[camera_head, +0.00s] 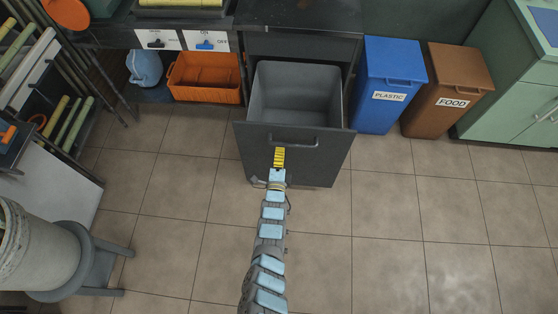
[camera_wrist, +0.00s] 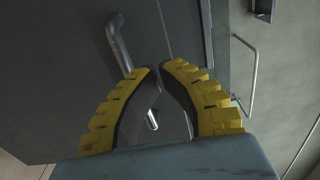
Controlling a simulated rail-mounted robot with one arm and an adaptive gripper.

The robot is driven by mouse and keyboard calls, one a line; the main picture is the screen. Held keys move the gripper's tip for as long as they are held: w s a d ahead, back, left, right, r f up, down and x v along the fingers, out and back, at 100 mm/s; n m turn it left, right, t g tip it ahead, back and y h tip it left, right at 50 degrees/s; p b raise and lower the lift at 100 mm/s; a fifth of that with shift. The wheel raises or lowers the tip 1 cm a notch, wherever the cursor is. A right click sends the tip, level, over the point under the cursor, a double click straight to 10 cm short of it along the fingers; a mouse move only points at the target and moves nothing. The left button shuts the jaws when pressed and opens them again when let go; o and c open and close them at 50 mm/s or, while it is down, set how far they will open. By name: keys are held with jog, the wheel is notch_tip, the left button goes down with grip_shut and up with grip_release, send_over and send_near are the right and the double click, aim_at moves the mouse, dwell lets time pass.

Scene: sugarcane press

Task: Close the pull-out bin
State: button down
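The pull-out bin stands open in the head view, its dark grey front panel (camera_head: 325,165) slid out from under the counter. A grey bin bucket (camera_head: 297,92) sits inside it, with no contents visible. A metal bar handle (camera_head: 294,142) is on the panel. My gripper (camera_head: 279,150) is at the front panel, just below the handle in the picture. In the wrist view, my gripper's yellow fingers (camera_wrist: 160,68) are nearly together at the tips, with nothing held between them. The handle (camera_wrist: 120,45) runs behind the left finger; contact cannot be told.
A blue PLASTIC bin (camera_head: 388,85) and a brown FOOD bin (camera_head: 452,90) stand right of the pull-out bin. An orange crate (camera_head: 205,78) is to its left. A bucket (camera_head: 38,245) on a stool stands at lower left. The tiled floor in front is clear.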

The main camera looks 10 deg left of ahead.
aim_at(283, 128)
jog(key=w+b, duration=0.2)
jog(key=w, duration=0.1)
jog(key=w+b, duration=0.2)
jog(key=w, duration=0.2)
jog(key=shift+w+a+f+b, duration=0.15)
jog(key=shift+w+a+b, duration=0.05)
jog(key=shift+b, duration=0.1)
jog(key=shift+w+r+b, duration=0.2)
jog(key=shift+w+b, duration=0.2)
jog(key=shift+w, duration=0.25)
